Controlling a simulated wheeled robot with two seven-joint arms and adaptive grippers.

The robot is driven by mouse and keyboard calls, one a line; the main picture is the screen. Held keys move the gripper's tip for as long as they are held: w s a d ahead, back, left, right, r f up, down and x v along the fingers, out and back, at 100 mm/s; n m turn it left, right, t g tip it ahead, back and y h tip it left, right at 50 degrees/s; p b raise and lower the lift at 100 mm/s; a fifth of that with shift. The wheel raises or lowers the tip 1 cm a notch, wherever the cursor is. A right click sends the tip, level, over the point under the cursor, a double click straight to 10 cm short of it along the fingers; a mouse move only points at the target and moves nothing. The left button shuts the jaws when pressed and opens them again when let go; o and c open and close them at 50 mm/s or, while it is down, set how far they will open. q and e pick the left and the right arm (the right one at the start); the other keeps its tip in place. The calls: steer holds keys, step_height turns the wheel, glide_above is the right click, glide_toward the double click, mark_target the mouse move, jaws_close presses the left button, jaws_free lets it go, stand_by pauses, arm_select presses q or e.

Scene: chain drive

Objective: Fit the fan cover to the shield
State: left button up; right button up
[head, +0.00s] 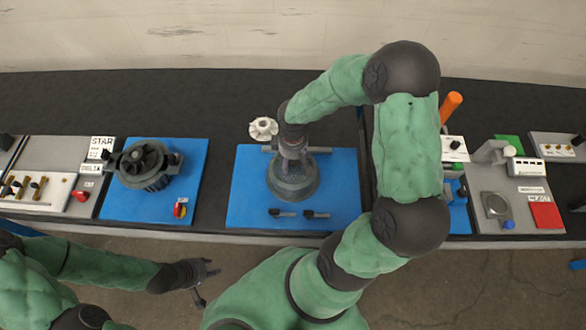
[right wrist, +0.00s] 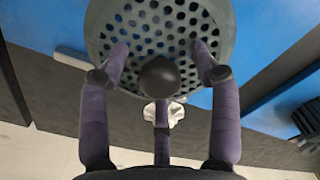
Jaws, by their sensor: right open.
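The fan cover (head: 292,186) is a grey, round, perforated part on the middle blue mat. In the right wrist view its holed face (right wrist: 160,28) fills the top middle, with a dark round knob (right wrist: 160,77) in front of it. My right gripper (head: 293,153) is above the cover, fingers apart around the knob; contact cannot be told. What I take for the shield is the dark motor-like unit (head: 150,178) on the left blue mat, with a black fan (head: 142,157) on top. My left gripper (head: 204,281) is empty, fingers spread, in front of the bench.
A white lobed part (head: 262,128) stands behind the middle mat (head: 245,205). A red-yellow switch (head: 180,208) sits on the left mat. Switch panels and fixtures fill both bench ends.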

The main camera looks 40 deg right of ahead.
steer(key=shift+f, duration=0.1)
jaws_close()
stand_by(0.3)
